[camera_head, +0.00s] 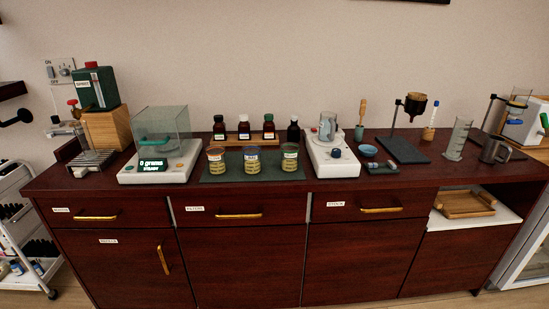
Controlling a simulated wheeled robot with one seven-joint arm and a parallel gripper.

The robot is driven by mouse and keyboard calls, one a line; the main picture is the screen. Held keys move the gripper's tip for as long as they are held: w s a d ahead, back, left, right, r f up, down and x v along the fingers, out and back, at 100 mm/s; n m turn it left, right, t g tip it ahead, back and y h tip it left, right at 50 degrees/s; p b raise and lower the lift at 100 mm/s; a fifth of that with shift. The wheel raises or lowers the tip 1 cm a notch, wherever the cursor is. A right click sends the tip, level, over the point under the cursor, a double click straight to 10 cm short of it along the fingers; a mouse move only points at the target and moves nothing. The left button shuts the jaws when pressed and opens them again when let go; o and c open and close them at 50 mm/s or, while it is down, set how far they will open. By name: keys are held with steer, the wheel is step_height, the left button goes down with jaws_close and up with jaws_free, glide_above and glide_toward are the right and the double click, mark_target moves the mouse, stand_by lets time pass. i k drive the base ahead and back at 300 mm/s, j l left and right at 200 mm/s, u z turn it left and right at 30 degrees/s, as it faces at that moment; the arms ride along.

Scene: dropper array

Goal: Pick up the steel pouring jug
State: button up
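The steel pouring jug (492,151) stands upright near the right end of the dark red wooden counter (330,186). It is a small grey metal vessel, and what looks like its handle shows on the right side. It stands just right of a clear graduated cylinder (458,139), with a small gap between them. My gripper is not in view.
A ring stand with a dark funnel (415,104) stands left of the cylinder. A white machine (522,125) stands behind and right of the jug. A wooden tray (464,204) sits in the open shelf below. The counter strip in front of the jug is clear.

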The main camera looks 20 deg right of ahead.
mark_target(493, 144)
steer(key=z, duration=1.45)
steer(key=i+l+u, duration=0.25)
steer(key=i+l, duration=0.3)
steer(key=l, duration=0.1)
